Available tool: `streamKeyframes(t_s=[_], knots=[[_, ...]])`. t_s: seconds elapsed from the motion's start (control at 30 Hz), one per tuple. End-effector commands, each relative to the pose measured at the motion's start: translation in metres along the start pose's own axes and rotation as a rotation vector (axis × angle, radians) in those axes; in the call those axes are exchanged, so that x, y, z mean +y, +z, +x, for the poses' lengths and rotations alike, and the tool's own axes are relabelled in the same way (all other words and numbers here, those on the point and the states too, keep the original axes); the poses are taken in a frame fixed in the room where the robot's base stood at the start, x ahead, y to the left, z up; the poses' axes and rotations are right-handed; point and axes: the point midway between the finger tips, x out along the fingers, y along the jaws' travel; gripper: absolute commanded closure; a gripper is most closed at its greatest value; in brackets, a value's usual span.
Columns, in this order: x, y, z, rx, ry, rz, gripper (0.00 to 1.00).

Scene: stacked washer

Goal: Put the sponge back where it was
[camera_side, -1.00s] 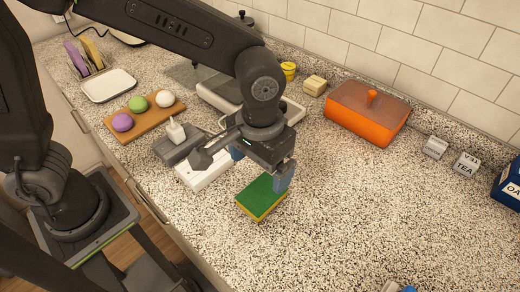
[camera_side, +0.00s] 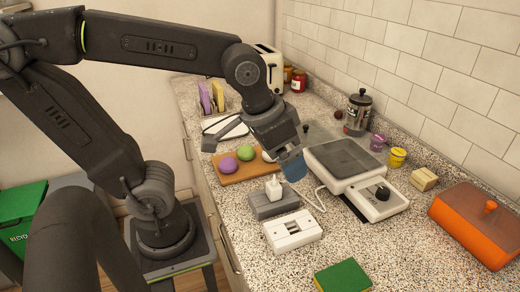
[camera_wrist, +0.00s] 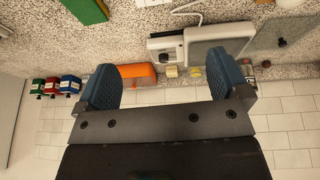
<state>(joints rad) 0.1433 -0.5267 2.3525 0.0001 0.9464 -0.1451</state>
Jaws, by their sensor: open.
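The sponge (camera_side: 343,277), green on top with a thin yellow edge, lies flat on the speckled counter at the bottom of the side view, partly cut off by the frame edge. It also shows as a green block at the top left of the wrist view (camera_wrist: 86,9). My gripper (camera_side: 293,166) is well away from it, up and to the left in the side view, above the far part of the counter. In the wrist view the two blue fingers are wide apart with nothing between them (camera_wrist: 165,82).
Near my gripper are a wooden board (camera_side: 240,171) with coloured balls, a grey block (camera_side: 272,203) with a white plug, and a white socket block (camera_side: 292,231). A white appliance (camera_side: 378,200) with a knob and an orange box (camera_side: 474,226) stand to the right.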

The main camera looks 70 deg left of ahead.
Motion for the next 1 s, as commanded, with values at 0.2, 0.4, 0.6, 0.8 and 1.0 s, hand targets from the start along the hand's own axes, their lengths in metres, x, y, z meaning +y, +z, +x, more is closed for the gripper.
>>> streamKeyframes(t_s=[0.2,0.4,0.6,0.8,1.0], knots=[[-0.031,0.025,-0.008,0.113,-0.043,0.009,0.06],[-0.035,0.029,-0.008,0.127,-0.052,0.016,0.06],[-0.034,0.029,-0.008,0.126,-0.051,0.015,0.06],[-0.034,0.029,-0.008,0.126,-0.051,0.015,0.06],[-0.034,0.029,-0.008,0.126,-0.051,0.015,0.06]])
